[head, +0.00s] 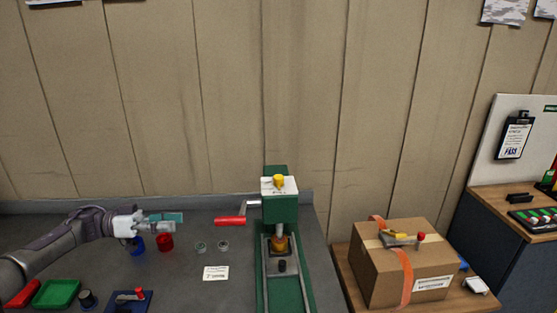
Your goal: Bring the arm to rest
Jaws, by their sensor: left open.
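My left arm comes in from the left, and its gripper (166,221) is over the left part of the grey workbench (185,284). The gripper is seen from the side with its jaws pointing right, and nothing shows held in it. A blue cup-like object (137,245) and a red cup-like object (165,242) show just below it in the picture. Whether the gripper touches either one is hard to tell. My right gripper is not in view.
A green press (279,210) with a red-handled crank (230,221) stands right of the gripper. A green tray (56,294), a blue plate (133,304) and a white card (216,273) lie on the bench. A cardboard box (400,272) stands on the wooden table at right.

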